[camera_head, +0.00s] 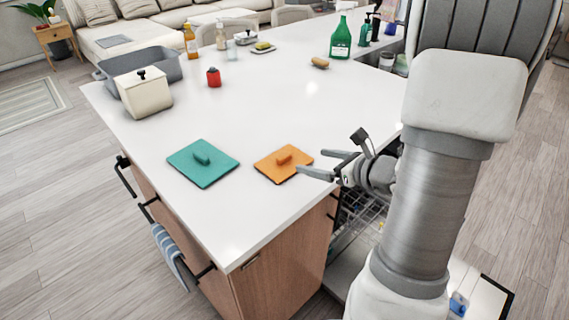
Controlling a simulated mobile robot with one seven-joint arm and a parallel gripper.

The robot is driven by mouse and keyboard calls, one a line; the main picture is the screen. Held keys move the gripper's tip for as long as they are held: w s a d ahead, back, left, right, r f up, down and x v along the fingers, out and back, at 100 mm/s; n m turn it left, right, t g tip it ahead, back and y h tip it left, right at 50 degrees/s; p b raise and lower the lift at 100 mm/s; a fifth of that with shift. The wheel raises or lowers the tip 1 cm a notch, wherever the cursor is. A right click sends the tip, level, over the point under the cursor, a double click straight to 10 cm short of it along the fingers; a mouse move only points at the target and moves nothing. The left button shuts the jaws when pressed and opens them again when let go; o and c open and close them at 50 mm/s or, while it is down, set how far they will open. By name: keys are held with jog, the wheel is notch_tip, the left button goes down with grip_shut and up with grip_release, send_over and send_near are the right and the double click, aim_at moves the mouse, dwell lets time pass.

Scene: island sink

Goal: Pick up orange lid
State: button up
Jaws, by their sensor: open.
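The orange lid (270,168) is a flat square with a small raised handle (284,158) on top. It lies on the white island counter near the front edge. My gripper (312,163) is just to the right of the lid, its two fingers spread apart and pointing left toward it. Nothing is between the fingers. The near finger's tip is close to the lid's right corner, and I cannot tell whether it touches.
A teal lid (203,163) lies left of the orange one. A cream canister (144,93), a grey basin (137,66) and a red jar (214,77) stand at the back left. A green bottle (341,40) stands farther back. The middle of the counter (285,110) is clear.

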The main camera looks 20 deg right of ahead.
aim_at(286, 157)
jog(key=x, duration=0.6)
jog(key=shift+w+a+f, duration=0.15)
jog(key=shift+d+f+b+x, duration=0.1)
jog(key=shift+f+b+x, duration=0.05)
jog(key=shift+x, duration=0.75)
jog(key=shift+d+f+b+x, duration=0.1)
jog(key=shift+x, duration=0.8)
jog(key=shift+d+f+b+x, duration=0.1)
jog(key=shift+f+b+x, duration=0.05)
jog(key=shift+x, duration=0.75)
jog(key=c, duration=1.4)
jog(key=shift+r, duration=0.15)
jog(key=shift+c, duration=0.2)
